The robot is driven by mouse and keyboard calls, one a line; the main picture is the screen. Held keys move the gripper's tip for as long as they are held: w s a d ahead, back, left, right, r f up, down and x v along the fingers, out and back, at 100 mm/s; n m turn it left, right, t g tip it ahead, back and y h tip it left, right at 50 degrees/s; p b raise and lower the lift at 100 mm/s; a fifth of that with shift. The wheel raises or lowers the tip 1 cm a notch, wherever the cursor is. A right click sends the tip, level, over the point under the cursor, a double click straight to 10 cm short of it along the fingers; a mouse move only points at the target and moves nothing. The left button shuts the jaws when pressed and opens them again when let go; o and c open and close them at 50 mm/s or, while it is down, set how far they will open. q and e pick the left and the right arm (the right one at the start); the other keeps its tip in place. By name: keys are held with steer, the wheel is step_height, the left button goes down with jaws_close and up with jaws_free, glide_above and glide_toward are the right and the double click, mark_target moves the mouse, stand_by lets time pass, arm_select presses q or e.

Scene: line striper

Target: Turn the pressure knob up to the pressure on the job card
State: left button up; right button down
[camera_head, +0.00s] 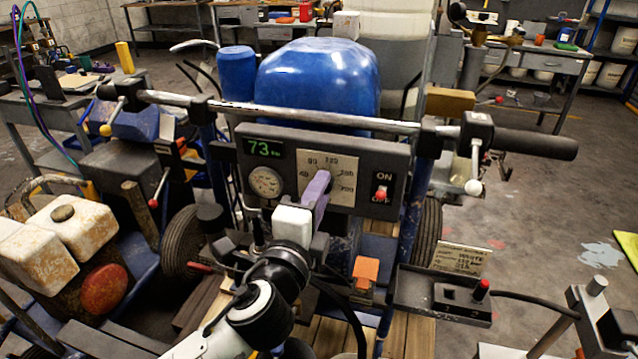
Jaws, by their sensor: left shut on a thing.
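My left gripper (308,212) reaches up from the bottom of the head view to the dark control panel (225,170). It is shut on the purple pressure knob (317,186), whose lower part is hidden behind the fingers. The knob sits in front of a cream scale plate (345,164) with numbers up to 200. The green display (263,148) at the panel's left reads 73. A round gauge (266,182) is below it; its needle is too small to read. The job card (461,259) stands at the right; "WHITE" shows, its smaller print is unclear. My right gripper is not in view.
A red ON/OFF switch (381,192) is on the panel's right. A handlebar (300,119) with a black grip crosses above the panel, before a blue tank (318,82). A black tray (425,285) with a red-tipped lever and an orange block (366,270) are below right.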

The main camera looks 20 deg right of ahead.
arm_select(q)
steer(key=shift+m, duration=3.5)
steer(key=o, duration=1.1)
steer(key=v, duration=1)
steer(key=shift+s+f+b, duration=0.1)
steer(key=shift+s+b, duration=0.1)
steer(key=shift+b, duration=0.1)
